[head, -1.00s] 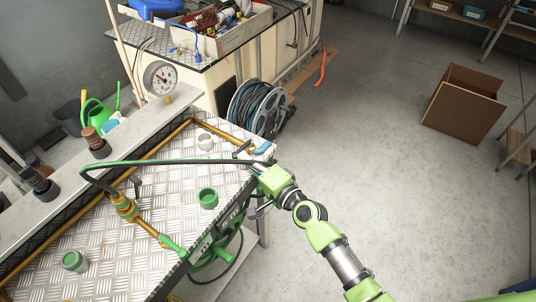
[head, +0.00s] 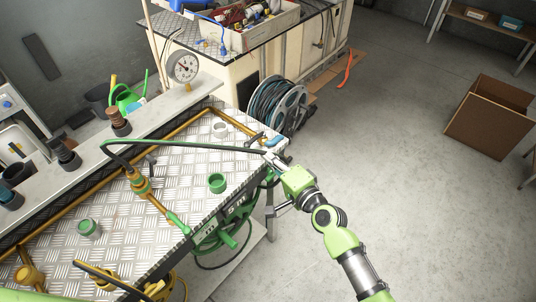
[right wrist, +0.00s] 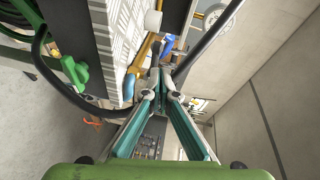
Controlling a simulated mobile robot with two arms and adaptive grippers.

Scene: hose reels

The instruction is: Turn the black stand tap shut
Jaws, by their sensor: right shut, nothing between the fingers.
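A tap with a dark lever (head: 254,139) and a blue end stands at the far right corner of the tread-plate bench (head: 180,190). I take it for the black stand tap. In the right wrist view the dark lever (right wrist: 157,60) shows just beyond the fingertips, near a brass pipe and a blue part. My right gripper (head: 272,157) is shut and empty at the bench's right edge, close to the tap. Its fingers (right wrist: 163,82) converge in the right wrist view; whether they touch the lever I cannot tell. My left gripper is not in view.
A dark hose (head: 190,147) arches over the bench toward my right gripper. A brass tap (head: 140,184), green cups (head: 217,183) and a green reel (head: 225,235) are nearby. A grey hose reel (head: 290,106) stands behind. The floor at right is clear up to a brown box (head: 488,118).

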